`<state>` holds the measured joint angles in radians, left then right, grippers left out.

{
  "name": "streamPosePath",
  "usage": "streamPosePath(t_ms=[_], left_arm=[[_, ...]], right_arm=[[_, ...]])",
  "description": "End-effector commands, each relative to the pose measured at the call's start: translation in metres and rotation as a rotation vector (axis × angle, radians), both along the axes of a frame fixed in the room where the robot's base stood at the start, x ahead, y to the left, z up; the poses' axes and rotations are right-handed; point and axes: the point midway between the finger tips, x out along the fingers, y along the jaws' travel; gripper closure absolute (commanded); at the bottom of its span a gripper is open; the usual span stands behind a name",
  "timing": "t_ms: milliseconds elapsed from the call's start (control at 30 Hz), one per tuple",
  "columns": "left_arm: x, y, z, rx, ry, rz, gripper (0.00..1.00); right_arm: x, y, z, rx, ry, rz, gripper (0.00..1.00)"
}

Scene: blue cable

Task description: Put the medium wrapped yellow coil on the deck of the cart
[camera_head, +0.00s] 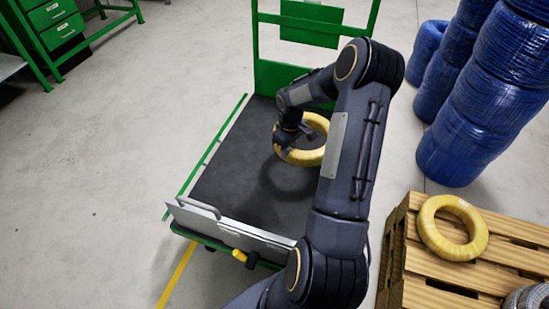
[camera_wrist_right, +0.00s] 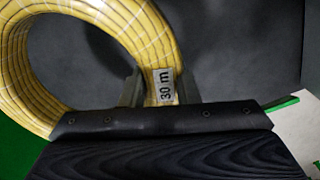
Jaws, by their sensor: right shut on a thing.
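A wrapped yellow coil (camera_head: 312,155) is over the dark deck of the green cart (camera_head: 222,190) in the head view. My right gripper (camera_head: 285,143) is shut on the left side of this coil. In the right wrist view the yellow coil (camera_wrist_right: 72,8) carries a label reading "30 m", and the fingers of my right gripper (camera_wrist_right: 155,88) are on either side of its ring. A shadow lies on the deck below the coil; whether the coil touches the deck is hard to tell. My left gripper is not in view.
Another yellow coil (camera_head: 437,240) lies on a wooden pallet (camera_head: 420,285) at the right. Stacks of blue coils (camera_head: 455,150) stand behind it. The cart has a green handle frame (camera_head: 290,75) at the back and a grey front board (camera_head: 230,228). The deck's left part is clear.

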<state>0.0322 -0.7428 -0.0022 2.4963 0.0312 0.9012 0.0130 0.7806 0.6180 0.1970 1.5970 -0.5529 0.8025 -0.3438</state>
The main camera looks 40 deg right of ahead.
Motion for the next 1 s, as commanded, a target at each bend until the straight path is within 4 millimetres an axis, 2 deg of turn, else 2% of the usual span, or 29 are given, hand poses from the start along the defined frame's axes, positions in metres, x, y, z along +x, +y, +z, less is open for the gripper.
streamPosePath(t_ms=[100,233,633,800,1000], left_arm=[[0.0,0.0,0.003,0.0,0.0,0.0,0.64],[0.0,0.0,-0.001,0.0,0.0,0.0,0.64],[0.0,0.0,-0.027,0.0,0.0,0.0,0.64],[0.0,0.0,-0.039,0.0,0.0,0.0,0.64],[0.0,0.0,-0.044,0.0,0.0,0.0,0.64]], right_arm=[[-0.008,-0.015,-0.003,-0.008,-0.002,0.007,1.0],[-0.005,-0.013,-0.01,-0.011,-0.003,0.015,1.0],[0.052,0.048,-0.049,-0.01,-0.004,0.017,1.0],[0.067,0.064,-0.078,-0.01,-0.001,0.013,1.0],[0.077,0.075,-0.093,-0.011,-0.002,0.012,1.0]])
